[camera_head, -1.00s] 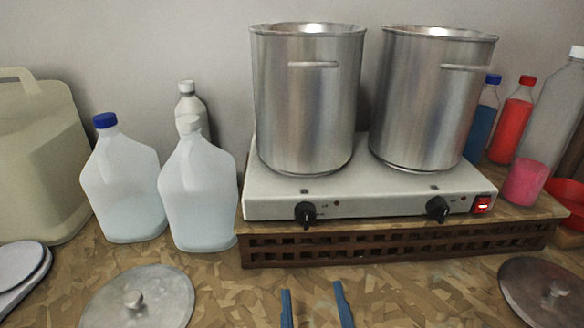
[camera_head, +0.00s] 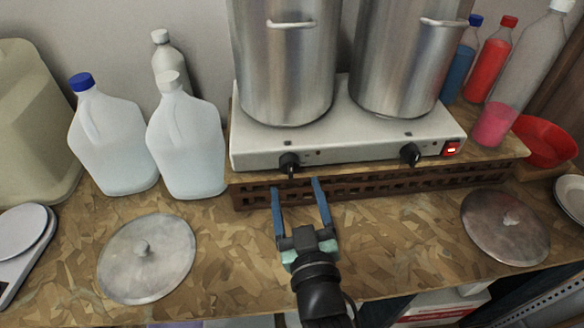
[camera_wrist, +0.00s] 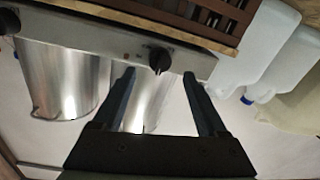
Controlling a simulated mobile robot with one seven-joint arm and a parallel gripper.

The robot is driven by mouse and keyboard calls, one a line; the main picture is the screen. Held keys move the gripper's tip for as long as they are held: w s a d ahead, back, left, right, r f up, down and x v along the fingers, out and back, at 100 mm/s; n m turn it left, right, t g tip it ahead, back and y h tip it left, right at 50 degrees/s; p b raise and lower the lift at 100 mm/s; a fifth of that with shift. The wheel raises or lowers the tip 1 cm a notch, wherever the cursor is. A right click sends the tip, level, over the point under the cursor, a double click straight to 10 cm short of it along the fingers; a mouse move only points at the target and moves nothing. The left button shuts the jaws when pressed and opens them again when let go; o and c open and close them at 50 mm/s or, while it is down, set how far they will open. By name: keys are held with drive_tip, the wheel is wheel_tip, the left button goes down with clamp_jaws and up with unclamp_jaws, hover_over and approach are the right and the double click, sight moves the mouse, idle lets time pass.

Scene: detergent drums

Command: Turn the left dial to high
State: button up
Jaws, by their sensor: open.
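The left dial (camera_head: 289,163) is a black knob on the front panel of the white two-burner hot plate (camera_head: 245,158). My gripper (camera_head: 299,186) is open and empty, its two blue fingers pointing at the panel just in front of and below the left dial. In the wrist view the left dial (camera_wrist: 159,60) shows between and beyond the open fingertips (camera_wrist: 159,73), apart from them as far as I can tell. The right dial (camera_head: 410,154) is black too, left of a lit red switch (camera_head: 451,149). The dial's setting is too small to read.
Two steel pots (camera_head: 288,70) stand on the hot plate, which sits on a slatted wooden stand (camera_head: 375,186). White jugs (camera_head: 187,150) stand to the left. Pot lids lie on the table at left (camera_head: 148,258) and right (camera_head: 505,228). Bottles stand at the back right.

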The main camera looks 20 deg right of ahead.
sight(291, 173)
drive_tip(key=shift+x, duration=2.5)
clamp_jaws()
